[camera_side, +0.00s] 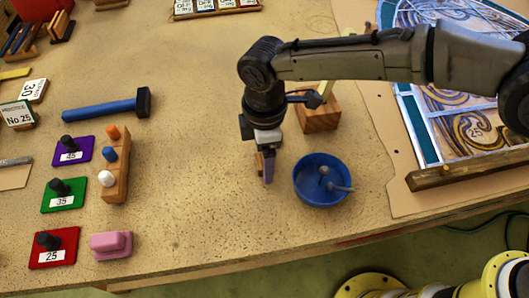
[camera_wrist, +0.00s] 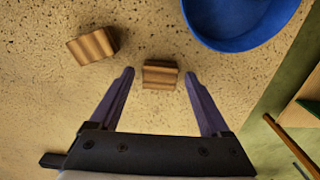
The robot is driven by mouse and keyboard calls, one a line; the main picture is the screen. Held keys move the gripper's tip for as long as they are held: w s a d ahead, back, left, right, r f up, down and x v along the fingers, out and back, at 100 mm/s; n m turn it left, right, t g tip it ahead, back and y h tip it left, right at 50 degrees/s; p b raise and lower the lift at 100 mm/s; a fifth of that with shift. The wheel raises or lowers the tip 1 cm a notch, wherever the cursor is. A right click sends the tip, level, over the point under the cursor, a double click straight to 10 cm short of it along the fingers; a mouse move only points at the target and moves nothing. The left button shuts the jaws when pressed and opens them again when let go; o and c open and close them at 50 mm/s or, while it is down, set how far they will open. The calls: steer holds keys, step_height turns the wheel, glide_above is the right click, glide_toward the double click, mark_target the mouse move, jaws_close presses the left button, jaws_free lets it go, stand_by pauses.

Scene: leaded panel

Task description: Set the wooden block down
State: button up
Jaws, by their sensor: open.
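My gripper (camera_wrist: 159,73) is open. In the wrist view its two purple-grey fingers stand on either side of a small striped wooden block (camera_wrist: 160,76), with a gap on each side. The block is near the fingertips; its exact height against the table cannot be told. In the side view my gripper (camera_side: 267,180) points down close to the tabletop, left of the blue bowl. A bit of the wooden block (camera_side: 258,163) shows beside the finger; the rest is hidden. A second striped wooden piece (camera_wrist: 92,46) lies up and left in the wrist view.
The blue bowl (camera_side: 311,198) holds small grey items, close to my gripper. A wooden holder (camera_side: 318,117) stands behind it. The leaded panel (camera_side: 455,120) is at right. A hammer (camera_side: 105,105), coloured plates and a pink block (camera_side: 110,244) are at left. The table between is clear.

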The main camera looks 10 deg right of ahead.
step_height(320, 180, up, 12)
steer(key=shift+r, duration=0.15)
stand_by(0.4)
steer(key=s+d+r+m+t+y, duration=0.1)
steer(key=d+r+m, duration=0.35)
steer(key=d, duration=0.85)
steer(key=s+d+r+m+t, duration=0.15)
steer(key=d+r+m, duration=0.35)
steer(key=d, duration=0.8)
steer(key=s+d+f+m+t, duration=0.1)
steer(key=s+d+f+m, duration=0.1)
steer(key=s+d, duration=0.3)
steer(key=s+d+f+m+t, duration=0.1)
steer(key=s+d+f+m, duration=0.1)
steer(key=s+d, duration=0.4)
steer(key=s+d+f+m+t+h, duration=0.1)
steer(key=s+d+f+m, duration=0.1)
steer(key=s+d+m, duration=0.2)
steer(key=shift+s+d+f, duration=0.3)
steer(key=shift+s+d, duration=0.7)
steer(key=shift+s, duration=0.05)
